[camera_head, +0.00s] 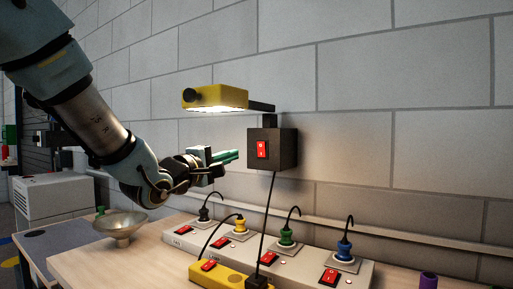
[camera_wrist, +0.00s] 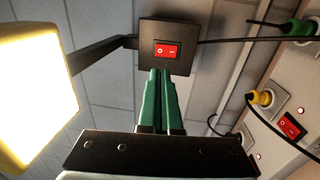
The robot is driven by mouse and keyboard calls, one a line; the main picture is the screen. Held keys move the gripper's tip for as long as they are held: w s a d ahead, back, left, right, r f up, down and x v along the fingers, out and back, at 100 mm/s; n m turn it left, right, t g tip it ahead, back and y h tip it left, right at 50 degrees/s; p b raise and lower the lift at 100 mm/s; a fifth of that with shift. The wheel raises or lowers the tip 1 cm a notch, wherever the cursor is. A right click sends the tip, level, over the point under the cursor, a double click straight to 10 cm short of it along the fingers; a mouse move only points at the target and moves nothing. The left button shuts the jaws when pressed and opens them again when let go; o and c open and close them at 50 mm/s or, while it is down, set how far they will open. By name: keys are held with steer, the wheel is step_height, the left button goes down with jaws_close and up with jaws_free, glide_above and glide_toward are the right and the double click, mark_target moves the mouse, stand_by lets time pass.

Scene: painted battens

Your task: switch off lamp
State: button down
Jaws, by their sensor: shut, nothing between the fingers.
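The lamp (camera_head: 215,98) has a yellow head on a dark arm, fixed to the wall, and it is lit. It glows bright at the left of the wrist view (camera_wrist: 32,95). Its black switch box (camera_head: 286,149) carries a red rocker switch (camera_head: 262,149), which also shows in the wrist view (camera_wrist: 168,50). My gripper (camera_head: 236,156) has green fingers, shut and empty, pointing at the box from its left in the head view. In the wrist view the fingertips (camera_wrist: 162,72) appear just below the rocker. I cannot tell whether they touch the box.
Below, a power strip (camera_head: 300,266) on the wooden table has several red switches and coloured plugs. A yellow block with a red switch (camera_head: 205,270) stands in front. A metal bowl (camera_head: 120,226) is at the left, a purple cup (camera_head: 428,281) at the right. A black cord (camera_head: 268,215) hangs below the box.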

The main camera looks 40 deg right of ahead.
mark_target(262, 144)
steer(key=p+x, duration=0.3)
steer(key=x, duration=0.8)
steer(key=shift+w+d+p, duration=0.15)
steer(key=shift+d+p, duration=0.2)
steer(key=shift+d, duration=0.3)
steer(key=shift+d, duration=0.1)
steer(key=shift+r, duration=0.2)
